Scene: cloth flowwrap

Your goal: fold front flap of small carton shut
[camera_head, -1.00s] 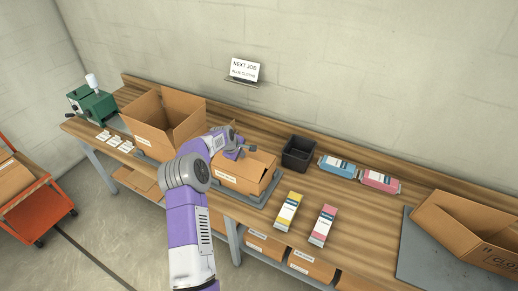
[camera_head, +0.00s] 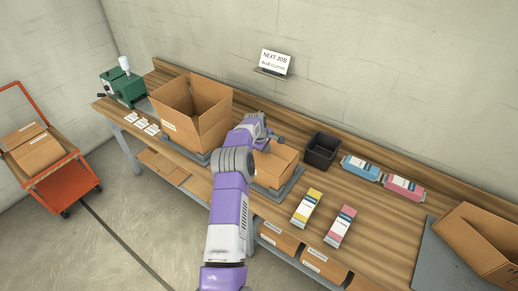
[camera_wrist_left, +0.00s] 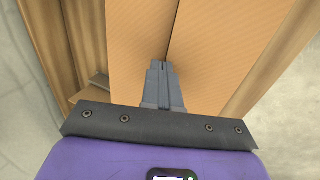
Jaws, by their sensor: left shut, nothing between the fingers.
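The small carton (camera_head: 280,164) sits on a grey plate on the bench, beside the larger open carton. My left gripper (camera_head: 270,138) is at the top of the small carton on its far left side. The wrist and forearm hide part of the carton, including much of its near left side. In the left wrist view, the shut gripper (camera_wrist_left: 163,66) points at brown cardboard panels (camera_wrist_left: 205,50) with a dark gap between them. Its fingers are together with nothing between them. I cannot tell whether the fingertips touch the cardboard. My right gripper is out of view.
The large open carton (camera_head: 190,112) stands close on the left. A black bin (camera_head: 321,150) is to the right. Another open carton (camera_head: 480,240) is at far right.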

